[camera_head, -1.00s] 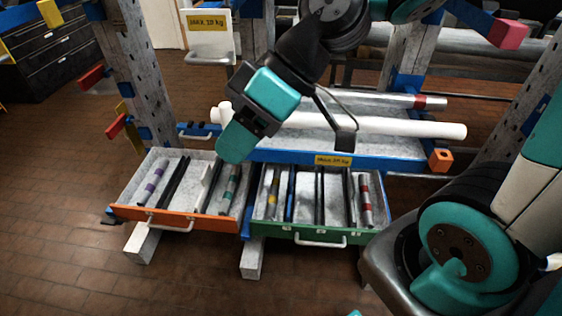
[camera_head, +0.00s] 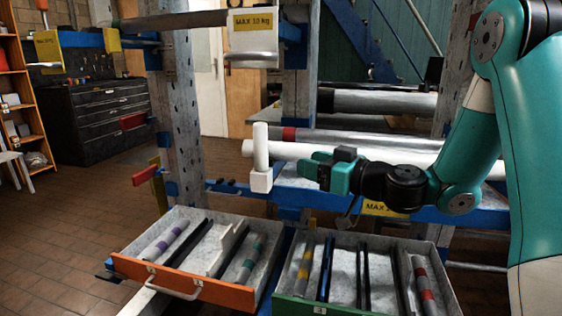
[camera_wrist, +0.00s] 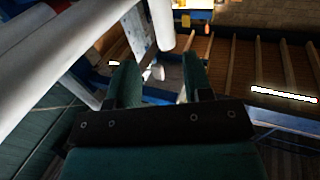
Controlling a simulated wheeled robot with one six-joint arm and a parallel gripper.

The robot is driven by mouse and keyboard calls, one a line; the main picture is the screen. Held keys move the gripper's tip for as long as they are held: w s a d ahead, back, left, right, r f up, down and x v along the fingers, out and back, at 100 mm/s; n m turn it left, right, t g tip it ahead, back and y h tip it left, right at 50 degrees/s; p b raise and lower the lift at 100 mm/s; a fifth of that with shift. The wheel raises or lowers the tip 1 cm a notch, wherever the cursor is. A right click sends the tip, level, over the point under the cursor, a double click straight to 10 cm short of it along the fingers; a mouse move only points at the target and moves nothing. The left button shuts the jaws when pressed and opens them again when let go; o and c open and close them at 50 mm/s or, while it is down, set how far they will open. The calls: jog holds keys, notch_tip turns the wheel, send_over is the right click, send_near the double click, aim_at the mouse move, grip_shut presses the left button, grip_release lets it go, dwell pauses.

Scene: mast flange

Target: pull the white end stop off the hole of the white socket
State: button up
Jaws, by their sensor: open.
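A white upright post (camera_head: 261,146), which I take for the end stop, stands on a small white block (camera_head: 260,182), which I take for the socket. Its hole is hidden. My gripper (camera_head: 310,168) is to the right of them, pointing left, a short gap away and empty. In the wrist view, my two fingers (camera_wrist: 155,85) are spread with nothing between them held. A white rounded piece (camera_wrist: 162,27) shows beyond the fingers there; I cannot tell whether it is the post. Small pale shapes show further between the fingers.
A long white tube (camera_head: 400,152) and a grey tube with a red band (camera_head: 350,136) lie behind my gripper. Below are an orange-fronted drawer (camera_head: 160,272) and a green-fronted drawer (camera_head: 300,306), holding rods. A perforated post (camera_head: 181,110) stands to the left.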

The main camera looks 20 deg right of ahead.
aim_at(255, 149)
jog(key=p+x, duration=0.8)
jog(key=x, duration=0.6)
jog(key=shift+a+r, duration=0.2)
jog(key=shift+a, duration=0.05)
jog(key=shift+p+x, duration=0.3)
jog(key=shift+x, duration=0.55)
jog(key=shift+f, duration=0.1)
jog(key=c, duration=0.7)
jog(key=shift+r+p, duration=1.85)
jog(key=shift+r, duration=1.65)
jog(key=shift+c, duration=0.2)
